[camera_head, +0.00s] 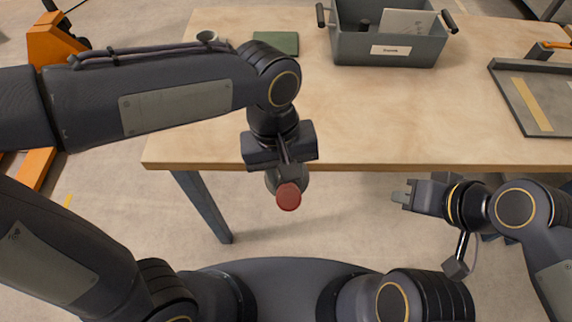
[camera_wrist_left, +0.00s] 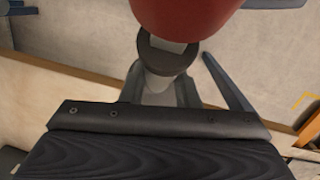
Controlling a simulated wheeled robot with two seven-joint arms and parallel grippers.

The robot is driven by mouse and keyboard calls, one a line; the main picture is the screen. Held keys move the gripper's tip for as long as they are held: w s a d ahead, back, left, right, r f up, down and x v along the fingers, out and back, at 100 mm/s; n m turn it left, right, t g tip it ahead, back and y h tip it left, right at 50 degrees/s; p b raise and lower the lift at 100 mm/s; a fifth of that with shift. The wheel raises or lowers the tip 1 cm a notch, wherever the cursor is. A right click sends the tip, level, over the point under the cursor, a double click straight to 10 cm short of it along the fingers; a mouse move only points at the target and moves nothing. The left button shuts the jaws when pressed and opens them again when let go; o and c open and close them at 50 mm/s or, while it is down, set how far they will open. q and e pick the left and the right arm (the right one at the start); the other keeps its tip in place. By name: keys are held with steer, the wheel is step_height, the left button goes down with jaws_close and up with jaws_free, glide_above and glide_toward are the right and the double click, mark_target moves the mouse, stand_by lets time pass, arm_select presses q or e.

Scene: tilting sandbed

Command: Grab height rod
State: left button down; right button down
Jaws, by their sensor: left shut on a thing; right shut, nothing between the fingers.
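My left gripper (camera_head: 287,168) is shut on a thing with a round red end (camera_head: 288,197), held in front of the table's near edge. In the left wrist view the red end (camera_wrist_left: 185,14) fills the top, with a dark collar and a pale stem below it between the fingers (camera_wrist_left: 165,92). It is seen nearly end-on in the head view, so I cannot tell its length or whether it is the height rod. My right gripper (camera_head: 402,197) is shut and empty, off the table's front edge at the right.
The wooden table (camera_head: 380,120) is largely clear in the middle. A grey bin (camera_head: 388,42) stands at the back, with a green pad (camera_head: 275,42) and a small grey cup (camera_head: 207,37) to its left. A grey tray (camera_head: 515,95) with a yellow strip lies at the right.

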arm_select(q)
steer(key=g+p, duration=0.4)
steer(key=p, duration=0.1)
steer(key=g+p, duration=0.2)
steer(key=shift+r, duration=0.35)
steer(key=shift+f+n+g+p, duration=0.2)
steer(key=shift+n+g+p, duration=0.1)
steer(key=shift+g+p, duration=0.3)
steer(key=shift+f, duration=0.1)
